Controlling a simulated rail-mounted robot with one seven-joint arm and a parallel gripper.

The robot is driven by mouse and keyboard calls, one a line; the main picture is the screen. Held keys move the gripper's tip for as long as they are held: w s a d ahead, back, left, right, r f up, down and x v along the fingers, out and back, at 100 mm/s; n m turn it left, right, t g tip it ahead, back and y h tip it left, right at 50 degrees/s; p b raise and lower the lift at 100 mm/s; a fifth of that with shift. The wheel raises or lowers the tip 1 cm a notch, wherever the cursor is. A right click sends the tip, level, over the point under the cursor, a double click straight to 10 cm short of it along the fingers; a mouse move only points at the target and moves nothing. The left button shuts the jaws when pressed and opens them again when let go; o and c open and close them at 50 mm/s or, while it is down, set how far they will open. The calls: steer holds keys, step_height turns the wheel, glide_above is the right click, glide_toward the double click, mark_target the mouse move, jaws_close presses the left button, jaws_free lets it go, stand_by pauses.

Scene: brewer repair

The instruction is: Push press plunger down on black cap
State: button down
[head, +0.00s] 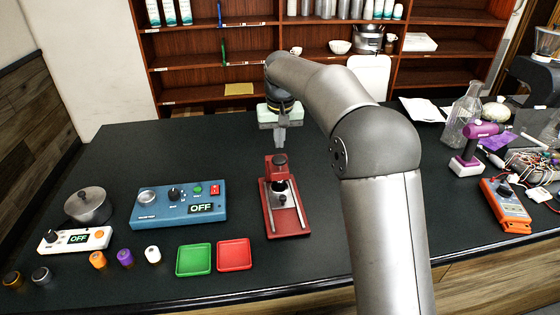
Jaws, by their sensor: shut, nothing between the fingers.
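A red press (289,221) stands on the dark table in front of my arm. Its dark plunger (279,160) has a round knob at the top of the press. A small black cap (280,186) appears to sit on a pale piece below the plunger; the exact contact is too small to tell. My gripper (281,146) is shut and empty. It points down just above and behind the plunger knob in this view. Whether the fingertips touch the knob cannot be told.
Left of the press are a blue box reading OFF (180,205), green (194,260) and red (234,254) pads, several small caps and a pot (89,206). At right are a purple drill (478,140), an orange meter (505,206) and a flask (460,115). Shelves stand behind.

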steer(key=shift+r, duration=0.15)
step_height(320, 180, up, 6)
steer(key=p, duration=0.5)
steer(key=shift+p, duration=0.3)
stand_by(0.9)
steer(key=s+d+m+b, duration=0.1)
steer(key=s+d, duration=1)
steer(key=s, duration=0.5)
steer(key=s+d+f, duration=0.2)
steer(key=s+f, duration=0.1)
steer(key=s, duration=0.4)
steer(key=s+d+f+m+b, duration=0.1)
steer(key=s+d+f, duration=0.2)
steer(key=s, duration=0.5)
steer(key=s+d+f, duration=0.2)
steer(key=s+f, duration=0.1)
steer(key=s, duration=0.4)
steer(key=shift+s+d+f+m+g, duration=0.25)
steer(key=shift+s+m+g, duration=0.05)
steer(key=shift+g, duration=0.1)
